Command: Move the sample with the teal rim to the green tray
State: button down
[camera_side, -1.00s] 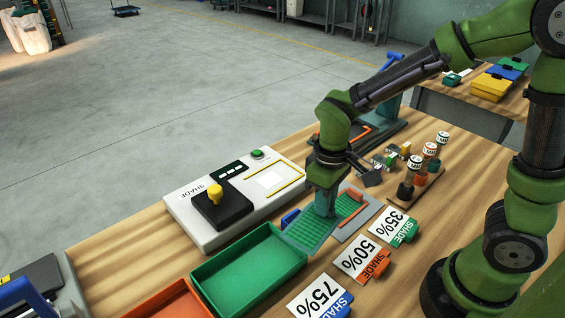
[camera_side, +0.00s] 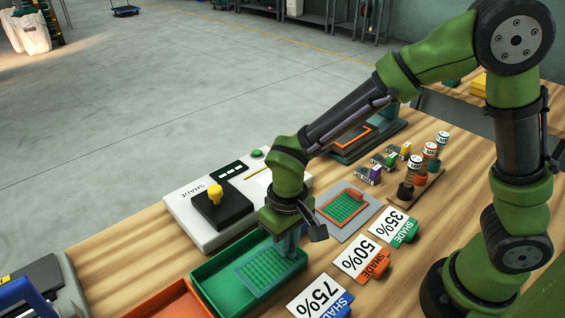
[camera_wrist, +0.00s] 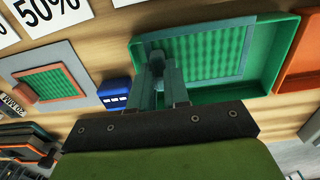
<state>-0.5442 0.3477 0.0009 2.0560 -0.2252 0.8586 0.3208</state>
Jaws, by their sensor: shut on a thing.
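The sample with the teal rim (camera_side: 262,272) is a flat green mesh panel in a teal frame. It is over the green tray (camera_side: 214,264), inside its outline in the side view; I cannot tell whether it touches the tray floor. My gripper (camera_side: 290,246) is shut on the sample's edge at the tray's right end. In the wrist view the sample (camera_wrist: 205,55) shows within the walls of the green tray (camera_wrist: 284,45), with my gripper (camera_wrist: 165,85) at its near left corner.
An orange-rimmed green sample (camera_side: 343,207) lies on a grey plate to the right. The white SHADE device (camera_side: 190,222) stands behind the tray. An orange tray (camera_side: 170,301) is at the left, and 35%, 50% and 75% cards (camera_side: 318,297) lie in front. A blue block (camera_wrist: 115,94) is beside the tray.

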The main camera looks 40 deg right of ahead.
aim_at(267, 247)
jog(key=w+a, duration=0.1)
jog(key=w, duration=0.2)
jog(key=shift+a+f, duration=0.15)
jog(key=shift+a, duration=0.25)
jog(key=shift+w+a+f, duration=0.1)
jog(key=shift+w+f, duration=0.05)
jog(key=shift+f, duration=0.75)
jog(key=shift+w+a+f, duration=0.1)
jog(key=shift+w+f, duration=0.05)
jog(key=shift+f, duration=0.75)
jog(key=c, duration=1.1)
grip_release()
jog(key=shift+f, duration=0.15)
notch_tip(267, 247, up, 12)
jog(key=s+d+r+m+t+y, duration=0.1)
jog(key=s+d+r+m+t, duration=0.1)
jog(key=s+d+r, duration=0.3)
jog(key=s+d+r+m+t+y, duration=0.1)
jog(key=s+d+r+t, duration=0.4)
jog(key=d, duration=0.7)
jog(key=shift+s+d+r+m, duration=0.35)
jog(key=shift+s+r+m, duration=0.1)
jog(key=shift+m, duration=0.05)
